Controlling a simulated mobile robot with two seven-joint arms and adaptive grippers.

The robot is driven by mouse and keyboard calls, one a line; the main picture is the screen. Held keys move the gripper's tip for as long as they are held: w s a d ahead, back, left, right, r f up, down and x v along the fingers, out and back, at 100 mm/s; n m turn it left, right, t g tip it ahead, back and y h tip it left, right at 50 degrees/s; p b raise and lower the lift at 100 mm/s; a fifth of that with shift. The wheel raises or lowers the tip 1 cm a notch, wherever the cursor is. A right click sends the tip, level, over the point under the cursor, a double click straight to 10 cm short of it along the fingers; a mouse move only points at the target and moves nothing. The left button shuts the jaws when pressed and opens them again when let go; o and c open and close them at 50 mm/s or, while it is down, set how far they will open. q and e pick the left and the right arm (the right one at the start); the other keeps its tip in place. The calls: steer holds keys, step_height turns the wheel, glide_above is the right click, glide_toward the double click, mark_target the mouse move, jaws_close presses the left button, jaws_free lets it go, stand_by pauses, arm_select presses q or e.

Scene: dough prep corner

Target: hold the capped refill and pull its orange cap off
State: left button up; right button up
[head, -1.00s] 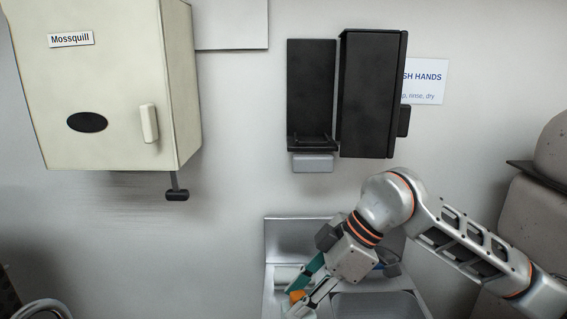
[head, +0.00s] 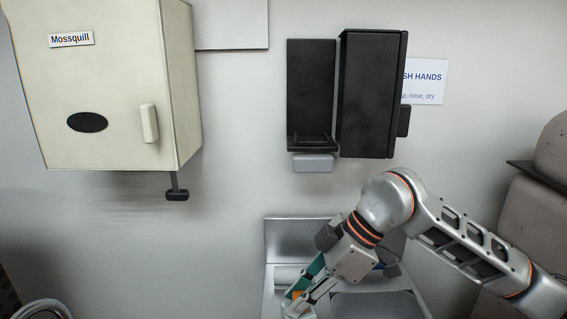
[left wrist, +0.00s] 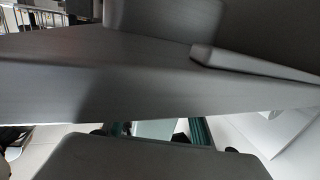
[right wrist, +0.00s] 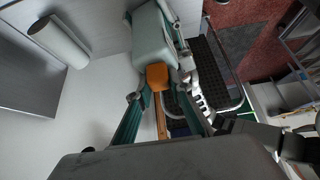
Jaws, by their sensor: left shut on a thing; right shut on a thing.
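The orange cap (right wrist: 157,76) sits between my right gripper's (right wrist: 156,92) teal fingers in the right wrist view. The pale grey-green refill (right wrist: 152,38) is directly beyond it, and the two look in contact. In the head view the cap (head: 298,295) shows small between the right gripper's (head: 300,299) fingers, low in the sink area. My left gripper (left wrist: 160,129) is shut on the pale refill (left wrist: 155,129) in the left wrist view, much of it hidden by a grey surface. The left gripper is not visible in the head view.
A steel sink unit (head: 283,236) lies behind and below the right gripper. A cream cabinet (head: 110,90) and black wall holders (head: 372,95) hang above. A white roll (right wrist: 58,42) lies at upper left in the right wrist view.

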arm_select(q)
steer(key=shift+s+d+r, duration=0.1)
steer(key=shift+d, duration=0.05)
arm_select(e)
steer(key=shift+o, duration=0.8)
steer(key=shift+d+f, duration=0.15)
steer(key=shift+f, duration=0.2)
steer(key=shift+w, duration=0.1)
jaws_close()
steer(key=shift+r, duration=0.2)
steer(key=shift+r, duration=0.9)
steer(key=shift+r, duration=0.2)
steer(key=shift+r, duration=2.6)
